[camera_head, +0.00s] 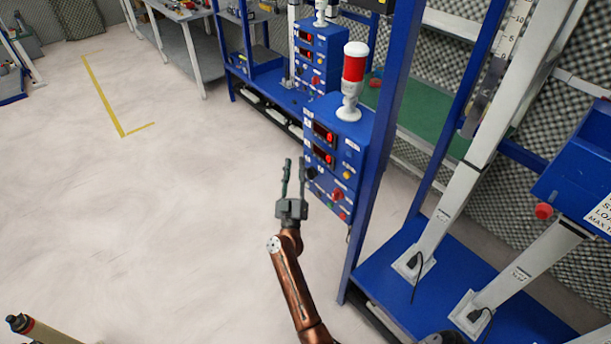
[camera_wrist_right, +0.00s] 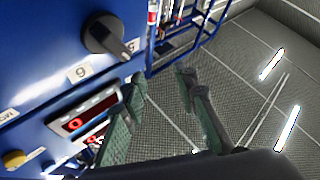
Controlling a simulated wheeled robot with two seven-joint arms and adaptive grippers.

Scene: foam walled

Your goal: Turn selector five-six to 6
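A blue control box (camera_head: 337,155) stands on the bench frame in the head view. Its front has a black selector knob (camera_head: 311,172), partly beside my right fingertips. In the right wrist view the black knob (camera_wrist_right: 103,35) is large at upper left, with its grip bar slanting to the lower right. A white label (camera_wrist_right: 79,72) near it bears one digit that looks like a 6 or 9 in this tilted view. My right gripper (camera_head: 295,165) is open and empty, just left of the panel. Its fingers (camera_wrist_right: 163,85) appear apart from the knob. My left gripper is not in view.
The box has red displays (camera_head: 324,146), a yellow button (camera_head: 346,174) and a red-and-white lamp (camera_head: 353,80) on top. A second similar box (camera_head: 318,52) stands behind. A blue upright post (camera_head: 385,130) rises at right. The floor (camera_head: 170,210) at left is clear.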

